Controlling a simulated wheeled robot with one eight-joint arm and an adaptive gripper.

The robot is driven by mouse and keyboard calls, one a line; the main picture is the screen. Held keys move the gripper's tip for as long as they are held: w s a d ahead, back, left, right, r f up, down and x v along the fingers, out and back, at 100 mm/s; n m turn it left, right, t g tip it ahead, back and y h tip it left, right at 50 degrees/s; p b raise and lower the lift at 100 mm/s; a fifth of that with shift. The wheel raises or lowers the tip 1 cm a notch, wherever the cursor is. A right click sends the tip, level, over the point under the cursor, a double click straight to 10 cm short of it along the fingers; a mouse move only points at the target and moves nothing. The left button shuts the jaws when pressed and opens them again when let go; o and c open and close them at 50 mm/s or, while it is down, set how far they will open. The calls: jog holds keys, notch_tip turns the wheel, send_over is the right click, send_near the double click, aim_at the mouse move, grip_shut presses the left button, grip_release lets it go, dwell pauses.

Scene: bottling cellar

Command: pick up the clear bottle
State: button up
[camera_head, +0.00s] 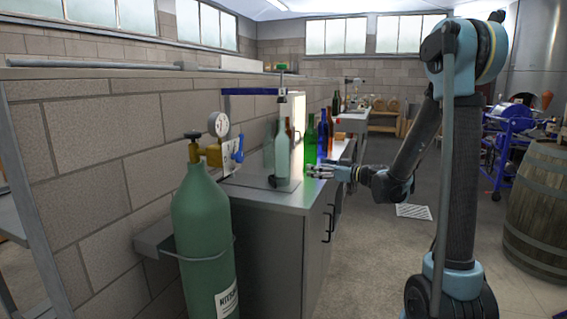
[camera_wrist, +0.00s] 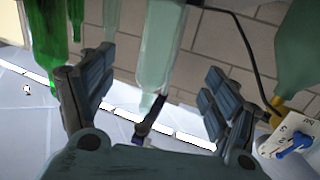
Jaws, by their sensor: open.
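The clear bottle (camera_head: 282,155), pale and see-through with a slight green tint, stands upright on the grey cabinet top (camera_head: 262,196). In the wrist view the clear bottle (camera_wrist: 160,45) appears neck-down, because that picture is inverted, and lies in line with the gap between my fingers. My gripper (camera_head: 318,172) is open and empty, to the right of the bottle in the head view. In the wrist view its two fingers (camera_wrist: 150,95) are spread to either side of the bottle; neither visibly touches it.
A green bottle (camera_head: 310,146) and blue bottles (camera_head: 323,136) stand just behind my gripper; green glass (camera_wrist: 45,40) is close to one finger in the wrist view. A green gas cylinder (camera_head: 203,240) with a gauge stands in front of the cabinet. Open floor (camera_head: 375,265) lies to the right.

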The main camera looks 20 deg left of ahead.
aim_at(289, 152)
jog(key=x, duration=1.3)
jog(key=shift+w+d+r, duration=0.1)
jog(key=shift+w+r, duration=0.2)
jog(key=shift+r+x, duration=0.15)
jog(key=shift+x, duration=1.25)
jog(key=shift+r+x, duration=0.15)
jog(key=shift+x, duration=1.2)
jog(key=shift+s, duration=0.2)
jog(key=c, duration=1.7)
jog(key=shift+o, duration=0.2)
jog(key=shift+r, duration=0.6)
jog(key=shift+s+d+r, duration=0.1)
jog(key=shift+d+r, duration=0.1)
jog(key=shift+r, duration=0.4)
jog(key=shift+s+d+r, duration=0.1)
jog(key=shift+d+r, duration=0.05)
jog(key=shift+r, duration=0.45)
jog(key=v, duration=1.7)
jog(key=shift+f, duration=0.4)
